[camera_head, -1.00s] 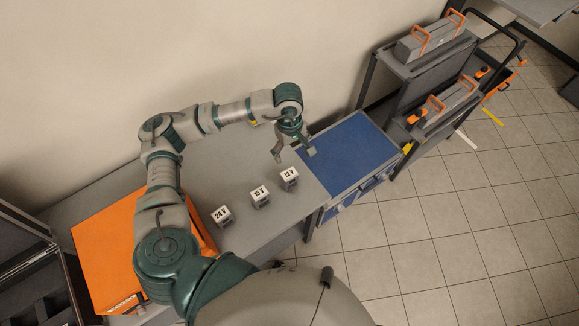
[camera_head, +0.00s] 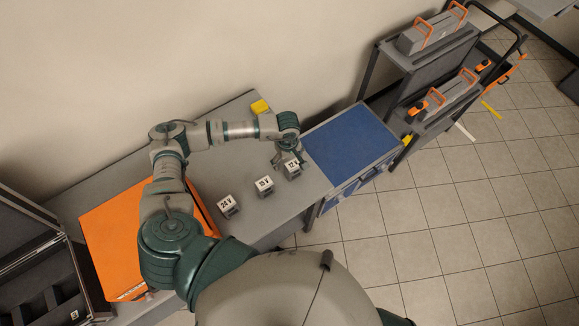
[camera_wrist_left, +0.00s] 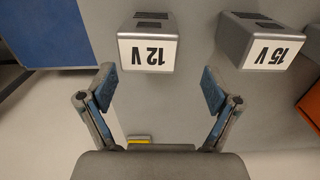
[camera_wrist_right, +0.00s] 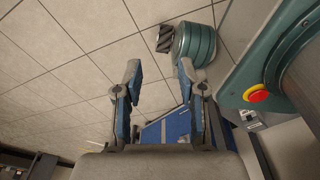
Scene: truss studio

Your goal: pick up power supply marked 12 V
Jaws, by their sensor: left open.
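The power supply marked 12 V (camera_head: 293,169) is a small grey box with a white label, standing near the right end of the grey table. My left gripper (camera_head: 287,160) is right at it in the head view, partly covering it. In the left wrist view the 12 V supply (camera_wrist_left: 147,45) lies ahead of the open left fingers (camera_wrist_left: 158,90), roughly centred and not between them. The 15 V supply (camera_head: 264,186) stands to its left in the head view and also shows in the left wrist view (camera_wrist_left: 258,45). My right gripper (camera_wrist_right: 158,80) is open and empty above the floor.
A 24 V supply (camera_head: 228,206) stands further left on the grey table (camera_head: 240,226). An orange case (camera_head: 115,240) lies at the table's left. A yellow object (camera_head: 260,107) lies at the back edge. A blue-topped cabinet (camera_head: 350,145) adjoins on the right, with a shelf cart (camera_head: 425,65) beyond.

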